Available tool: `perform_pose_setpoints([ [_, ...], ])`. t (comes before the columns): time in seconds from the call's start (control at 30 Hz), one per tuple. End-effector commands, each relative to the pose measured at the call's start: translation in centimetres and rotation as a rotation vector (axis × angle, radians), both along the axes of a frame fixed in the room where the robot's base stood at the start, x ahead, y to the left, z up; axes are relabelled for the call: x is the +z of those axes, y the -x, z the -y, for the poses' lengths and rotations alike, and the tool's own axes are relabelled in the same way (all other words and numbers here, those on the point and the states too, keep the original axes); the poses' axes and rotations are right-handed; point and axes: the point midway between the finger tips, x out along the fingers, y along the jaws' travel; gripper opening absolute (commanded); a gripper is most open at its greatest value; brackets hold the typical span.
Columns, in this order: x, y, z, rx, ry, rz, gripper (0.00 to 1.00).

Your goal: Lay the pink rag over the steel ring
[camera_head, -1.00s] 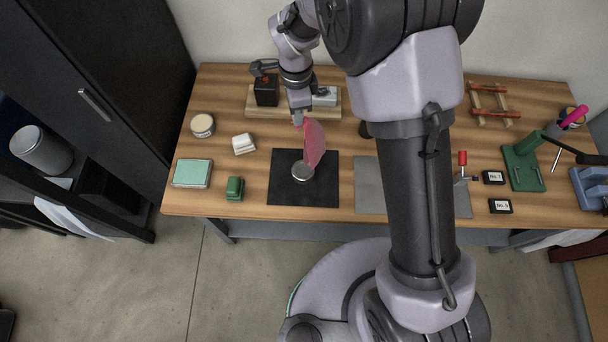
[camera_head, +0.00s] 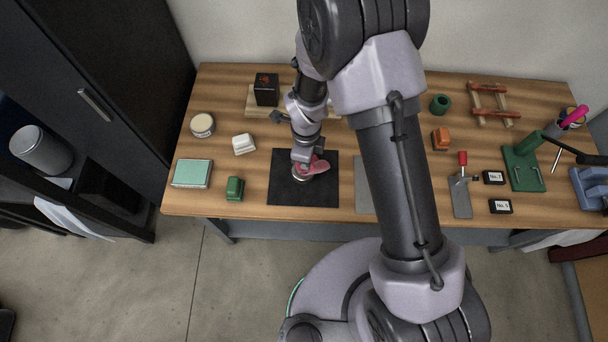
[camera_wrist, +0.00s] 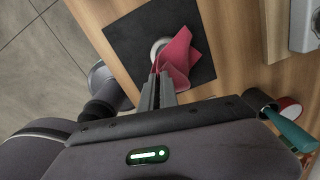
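The pink rag (camera_head: 318,167) hangs low at the steel ring on the black mat (camera_head: 320,195), bunched to the right of the ring. The steel ring (camera_head: 299,178) lies on the mat and is partly hidden by the rag and my gripper. In the wrist view the rag (camera_wrist: 180,57) runs from the fingertips across the ring's right side, and part of the ring's rim (camera_wrist: 157,47) shows bare. My gripper (camera_head: 304,166) points down just above the ring. Its fingers (camera_wrist: 158,82) look close together on an edge of the rag. Whether the rag touches the ring is unclear.
Left of the mat are a green block (camera_head: 235,188), a white block (camera_head: 243,144), a teal-topped box (camera_head: 192,173) and a round tin (camera_head: 203,125). A grey mat (camera_head: 365,185) lies right, partly behind my arm. A wooden board (camera_head: 257,105) carries a black box behind.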

Motion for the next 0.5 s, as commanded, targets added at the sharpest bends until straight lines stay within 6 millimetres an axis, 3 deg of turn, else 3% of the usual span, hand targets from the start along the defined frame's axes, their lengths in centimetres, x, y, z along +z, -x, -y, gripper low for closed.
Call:
perform_pose_setpoints([
  [0.2,-3.7,4.2,1.8,0.0,0.002,-0.005,0.0],
  [0.5,-6.1,6.7,2.8,0.0,0.0,0.0,0.0],
])
